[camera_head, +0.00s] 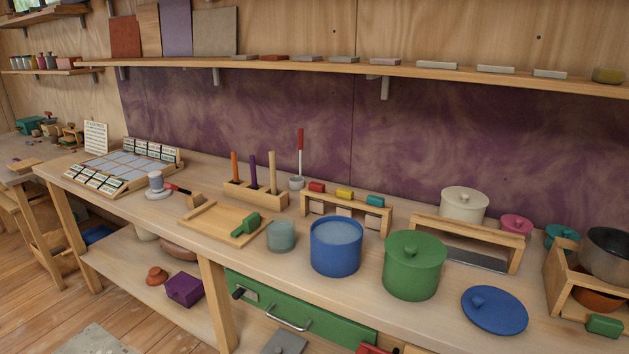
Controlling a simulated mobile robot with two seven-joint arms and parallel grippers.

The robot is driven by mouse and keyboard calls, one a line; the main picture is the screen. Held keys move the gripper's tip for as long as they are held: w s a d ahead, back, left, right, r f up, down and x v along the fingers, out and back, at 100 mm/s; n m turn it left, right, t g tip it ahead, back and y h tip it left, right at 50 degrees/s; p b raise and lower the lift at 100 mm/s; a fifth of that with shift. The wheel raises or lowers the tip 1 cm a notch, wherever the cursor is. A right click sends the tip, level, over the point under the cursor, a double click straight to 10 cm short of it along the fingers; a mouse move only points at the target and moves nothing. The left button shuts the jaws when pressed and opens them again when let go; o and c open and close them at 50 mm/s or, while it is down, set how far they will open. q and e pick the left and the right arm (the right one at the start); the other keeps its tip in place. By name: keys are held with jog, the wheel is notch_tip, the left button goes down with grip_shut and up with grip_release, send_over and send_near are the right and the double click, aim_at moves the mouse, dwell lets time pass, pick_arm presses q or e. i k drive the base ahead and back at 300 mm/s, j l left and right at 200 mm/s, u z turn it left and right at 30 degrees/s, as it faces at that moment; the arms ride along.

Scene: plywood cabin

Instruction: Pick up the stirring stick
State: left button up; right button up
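A wooden rack (238,192) on the bench holds three upright sticks: an orange-tipped one (235,166), a purple one (253,171) and a plain wooden one (272,173). A red and white thin tool (300,150) stands upright in a small grey cup (296,183) just right of the rack. I cannot tell for certain which of these is the stirring stick. Neither of my grippers is in view.
In front of the rack are a wooden tray (203,222) with a green block, a grey-green cup (281,236), an open blue pot (336,262) and a lidded green pot (413,280). A blue lid (510,312) lies at right. A shelf (420,73) overhangs the bench.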

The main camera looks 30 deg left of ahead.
aim_at(273, 160)
jog(key=j+z, duration=0.35)
jog(key=k+j+z, duration=0.15)
jog(key=j+z, duration=0.15)
jog(key=j, duration=0.15)
jog(key=k+j, duration=0.1)
jog(key=j, duration=0.25)
jog(key=k+j+z, duration=0.15)
jog(key=j, duration=0.25)
jog(key=k+j, duration=0.15)
jog(key=j, duration=0.2)
jog(key=k+j+z, duration=0.1)
jog(key=j, duration=0.25)
jog(key=k+j, duration=0.15)
jog(key=j, duration=0.15)
jog(key=j+z, duration=0.05)
